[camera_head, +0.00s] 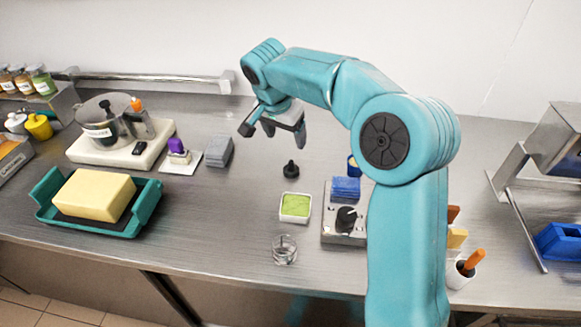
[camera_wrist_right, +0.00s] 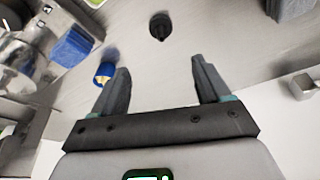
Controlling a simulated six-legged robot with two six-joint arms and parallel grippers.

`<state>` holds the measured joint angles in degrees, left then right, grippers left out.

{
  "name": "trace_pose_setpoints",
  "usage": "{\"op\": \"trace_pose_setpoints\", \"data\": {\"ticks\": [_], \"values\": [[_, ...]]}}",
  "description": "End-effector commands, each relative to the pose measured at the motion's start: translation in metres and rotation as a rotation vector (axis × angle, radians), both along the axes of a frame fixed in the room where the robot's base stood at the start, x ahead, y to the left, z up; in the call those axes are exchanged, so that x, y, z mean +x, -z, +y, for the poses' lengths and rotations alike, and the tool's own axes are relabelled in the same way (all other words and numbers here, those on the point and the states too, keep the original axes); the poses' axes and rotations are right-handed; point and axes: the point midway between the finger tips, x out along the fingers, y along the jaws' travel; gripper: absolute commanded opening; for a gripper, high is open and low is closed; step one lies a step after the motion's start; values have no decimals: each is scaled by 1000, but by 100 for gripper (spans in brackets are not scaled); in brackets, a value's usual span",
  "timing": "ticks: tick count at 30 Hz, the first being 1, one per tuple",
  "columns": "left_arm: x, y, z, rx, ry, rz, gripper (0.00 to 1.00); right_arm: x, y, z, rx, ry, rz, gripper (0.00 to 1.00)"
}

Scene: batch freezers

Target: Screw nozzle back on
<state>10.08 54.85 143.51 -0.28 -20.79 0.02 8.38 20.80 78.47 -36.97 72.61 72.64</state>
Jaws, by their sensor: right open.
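A small black piece with a round base and a narrow top, which looks like the nozzle (camera_head: 291,169), stands alone on the steel counter. It also shows in the right wrist view (camera_wrist_right: 160,26), ahead of the fingers. My right gripper (camera_head: 272,132) hangs above the counter, behind and a little left of the black piece in the head view. Its fingers (camera_wrist_right: 161,70) are open with nothing between them. A blue cylinder with a gold end (camera_wrist_right: 104,73) lies beyond the left finger in the wrist view; my arm partly hides it in the head view (camera_head: 352,166). My left gripper is not in view.
A metal box with a black knob (camera_head: 338,230) and a blue block (camera_head: 346,188) stand near my right arm. A white dish of green stuff (camera_head: 295,207) and a clear glass (camera_head: 284,249) stand in front of the black piece. A grey block (camera_head: 218,151) is left.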

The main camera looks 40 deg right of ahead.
Motion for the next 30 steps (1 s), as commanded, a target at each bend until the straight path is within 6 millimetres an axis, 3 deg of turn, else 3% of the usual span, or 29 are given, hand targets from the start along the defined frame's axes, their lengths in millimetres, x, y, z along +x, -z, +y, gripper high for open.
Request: {"op": "trace_pose_setpoints", "data": {"ticks": [6,12,25,30], "values": [[0,-2,0,0,0,0,0,5,47,-15,0,2,6,76],[0,-4,0,0,0,0,0,9,76,-24,-1,1,3,76],[0,-5,0,0,0,0,0,11,83,-26,-1,1,2,76],[0,-14,0,0,0,0,0,14,104,-28,1,1,6,76]]}}
